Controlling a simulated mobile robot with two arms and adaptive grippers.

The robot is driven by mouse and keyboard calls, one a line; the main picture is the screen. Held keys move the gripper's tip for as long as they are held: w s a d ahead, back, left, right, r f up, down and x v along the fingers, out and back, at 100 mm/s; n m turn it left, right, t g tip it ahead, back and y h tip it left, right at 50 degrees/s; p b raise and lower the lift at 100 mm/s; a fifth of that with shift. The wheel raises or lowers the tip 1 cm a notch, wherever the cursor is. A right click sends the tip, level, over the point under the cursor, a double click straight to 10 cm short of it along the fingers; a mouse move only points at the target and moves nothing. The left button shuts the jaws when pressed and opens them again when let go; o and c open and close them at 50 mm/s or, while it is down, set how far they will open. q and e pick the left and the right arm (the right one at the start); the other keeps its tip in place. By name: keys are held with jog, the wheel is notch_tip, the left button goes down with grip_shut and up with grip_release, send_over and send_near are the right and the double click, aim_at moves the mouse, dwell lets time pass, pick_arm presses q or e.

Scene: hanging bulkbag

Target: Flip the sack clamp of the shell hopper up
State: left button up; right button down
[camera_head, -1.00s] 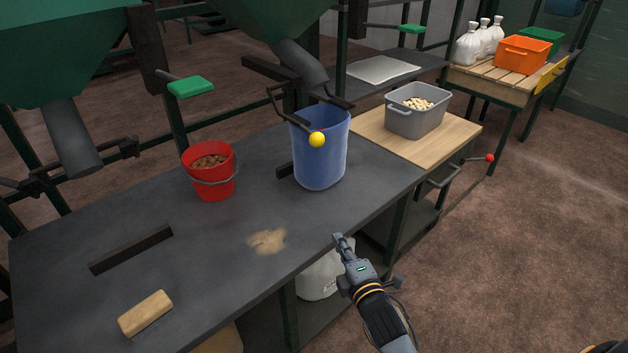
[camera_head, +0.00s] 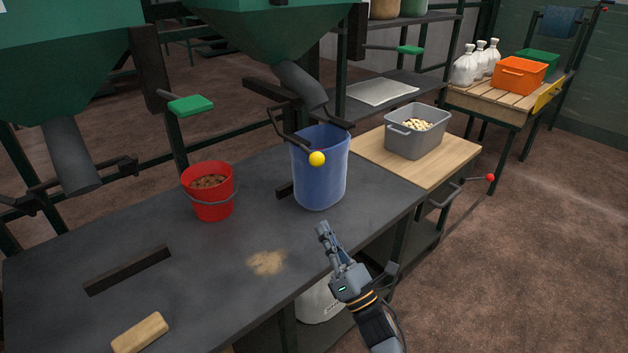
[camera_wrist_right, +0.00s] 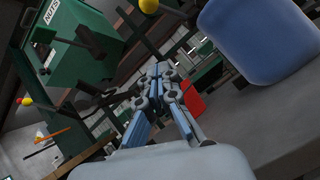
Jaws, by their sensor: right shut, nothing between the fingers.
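A dark clamp lever with a yellow ball knob (camera_head: 317,159) hangs below the spout (camera_head: 298,84) of the middle green hopper (camera_head: 270,25), in front of the blue bin (camera_head: 320,180). A yellow knob (camera_wrist_right: 148,6) also shows at the top of the wrist view. I cannot read which hopper is the shell one. The left hopper (camera_head: 70,70) has dark clamp parts by its spout. My right gripper (camera_head: 322,230) is shut and empty over the bench's front edge, below the knob and apart from it. My left gripper is out of view.
A red bucket (camera_head: 209,192) with brown contents, a dark bar (camera_head: 128,269) and a tan block (camera_head: 141,334) are on the dark bench (camera_head: 190,260). A grey tub (camera_head: 416,130) stands on a wooden board. A red-knobbed handle (camera_head: 490,178) sticks out at right.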

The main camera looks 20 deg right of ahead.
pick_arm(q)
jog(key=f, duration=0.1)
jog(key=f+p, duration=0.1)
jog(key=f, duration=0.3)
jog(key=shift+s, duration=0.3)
pick_arm(e)
jog(key=w+r, duration=0.7)
jog(key=r, duration=0.1)
jog(key=shift+w+d+r, duration=0.2)
jog(key=shift+w+r, duration=0.15)
pick_arm(q)
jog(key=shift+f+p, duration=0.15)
jog(key=shift+p, duration=0.2)
pick_arm(e)
jog(key=shift+r, duration=0.2)
